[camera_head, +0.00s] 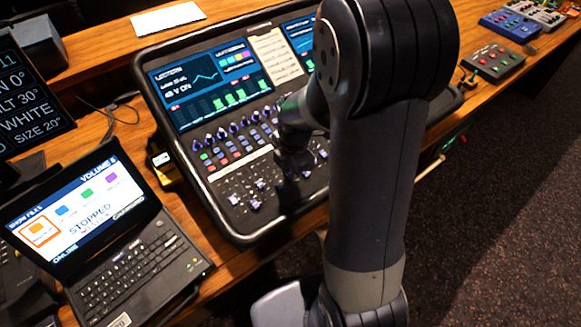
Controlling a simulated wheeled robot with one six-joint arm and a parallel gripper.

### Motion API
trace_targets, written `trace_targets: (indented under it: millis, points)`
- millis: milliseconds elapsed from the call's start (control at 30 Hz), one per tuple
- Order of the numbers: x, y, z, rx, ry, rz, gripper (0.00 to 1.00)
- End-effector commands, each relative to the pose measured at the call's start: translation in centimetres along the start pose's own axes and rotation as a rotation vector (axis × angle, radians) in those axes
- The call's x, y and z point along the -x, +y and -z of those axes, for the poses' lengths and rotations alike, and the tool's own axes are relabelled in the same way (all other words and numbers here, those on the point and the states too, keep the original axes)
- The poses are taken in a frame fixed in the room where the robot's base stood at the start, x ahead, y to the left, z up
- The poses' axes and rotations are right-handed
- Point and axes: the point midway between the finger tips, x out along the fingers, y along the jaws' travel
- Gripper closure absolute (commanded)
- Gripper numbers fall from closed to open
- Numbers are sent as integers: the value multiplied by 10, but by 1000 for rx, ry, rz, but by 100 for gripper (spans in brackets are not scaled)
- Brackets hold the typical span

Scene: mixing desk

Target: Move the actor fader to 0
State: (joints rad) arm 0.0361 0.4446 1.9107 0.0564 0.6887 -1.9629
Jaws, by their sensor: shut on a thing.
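The mixing desk (207,175) stands on the wooden table, with screens at its back, rows of coloured buttons and knobs in the middle, and small fader caps (255,204) along its front. My gripper (293,172) points down onto the fader area, right of the caps at front left. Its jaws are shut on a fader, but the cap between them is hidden. I cannot read the fader labels, so I cannot tell which one is the actor fader or its value. My arm covers the desk's right part.
An open laptop (125,270) reading "STOPPED" stands left of the desk, with a dark text screen (25,95) behind it. A small yellow-and-black box (163,165) sits between laptop and desk. Small control boxes (493,62) lie at the right. White paper (167,18) lies behind.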

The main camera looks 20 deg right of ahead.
Motion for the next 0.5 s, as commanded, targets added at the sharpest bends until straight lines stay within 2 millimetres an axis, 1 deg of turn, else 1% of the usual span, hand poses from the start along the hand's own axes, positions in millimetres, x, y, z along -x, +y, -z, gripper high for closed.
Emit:
trace_targets:
  millis: [33,200,500]
  points:
    - [0,0,0,0,0,0,87]
    - [0,0,0,0,0,0,100]
    - [0,1,0,0,0,0,100]
